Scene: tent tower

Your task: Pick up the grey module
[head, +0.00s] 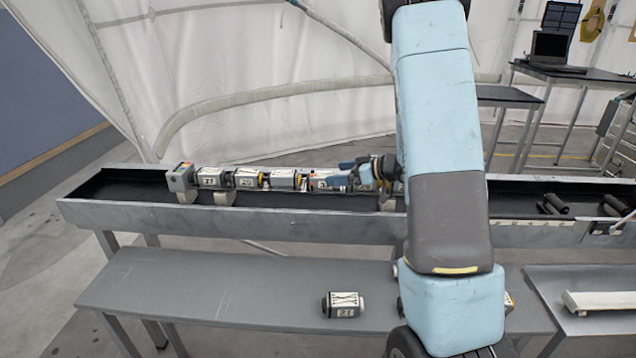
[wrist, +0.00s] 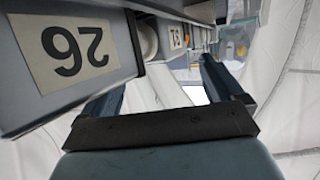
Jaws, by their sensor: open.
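More grey modules, several with white labels, stand in a row in the long trough; I cannot tell which one the task means. My arm hides part of the row and bench.
The long trough (head: 130,205) has raised walls and dark lining; its far left end is empty. A grey box with coloured marks (head: 180,178) ends the row. The low bench (head: 200,285) is mostly clear at left. Black parts (head: 553,204) lie in the trough at right.

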